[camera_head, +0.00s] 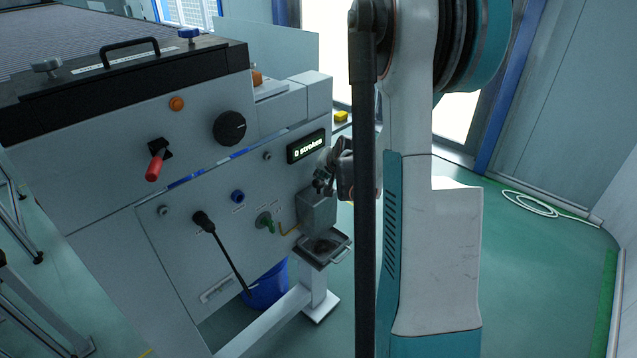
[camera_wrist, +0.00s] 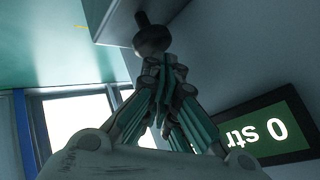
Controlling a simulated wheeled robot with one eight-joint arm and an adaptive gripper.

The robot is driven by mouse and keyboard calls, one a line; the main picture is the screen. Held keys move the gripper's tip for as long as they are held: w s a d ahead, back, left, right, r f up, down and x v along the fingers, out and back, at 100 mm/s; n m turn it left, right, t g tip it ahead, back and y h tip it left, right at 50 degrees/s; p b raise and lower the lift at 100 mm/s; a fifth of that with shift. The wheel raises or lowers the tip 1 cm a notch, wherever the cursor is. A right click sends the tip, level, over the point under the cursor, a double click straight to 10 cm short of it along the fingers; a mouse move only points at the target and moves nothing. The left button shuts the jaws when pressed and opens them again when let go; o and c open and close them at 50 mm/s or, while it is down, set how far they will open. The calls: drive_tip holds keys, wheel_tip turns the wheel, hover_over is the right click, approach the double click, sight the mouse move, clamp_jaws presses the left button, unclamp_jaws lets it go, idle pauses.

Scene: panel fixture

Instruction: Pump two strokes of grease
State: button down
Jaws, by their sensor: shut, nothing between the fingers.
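The display (camera_head: 308,147) on the panel reads "0 strokes"; part of it shows inverted in the wrist view (camera_wrist: 258,133). A grey box-shaped unit (camera_head: 317,211) sits on the panel's right side below it, above a small tray (camera_head: 322,250). My gripper (camera_head: 323,182) is at the top of this unit, partly hidden by my arm. In the wrist view my gripper (camera_wrist: 163,68) is shut and empty. A dark rounded knob on a short stem (camera_wrist: 152,40) is right at its fingertips; I cannot tell whether they touch.
The panel carries a long black-knobbed lever (camera_head: 203,221), a green handle (camera_head: 265,222), a blue button (camera_head: 238,196), a black dial (camera_head: 229,128) and a red-handled switch (camera_head: 155,165). A blue bin (camera_head: 268,288) stands below. The green floor at right is mostly clear, with a coiled hose (camera_head: 528,204).

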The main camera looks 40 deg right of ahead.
drive_tip(key=shift+f+b, duration=1)
drive_tip(key=shift+f, duration=0.2)
idle(0.9)
drive_tip(key=shift+r, duration=0.2)
drive_tip(key=shift+r+p, duration=1.1)
drive_tip(key=shift+r, duration=0.4)
drive_tip(key=shift+r, duration=0.1)
drive_tip(key=shift+r+p, duration=1.75)
drive_tip(key=shift+r, duration=0.75)
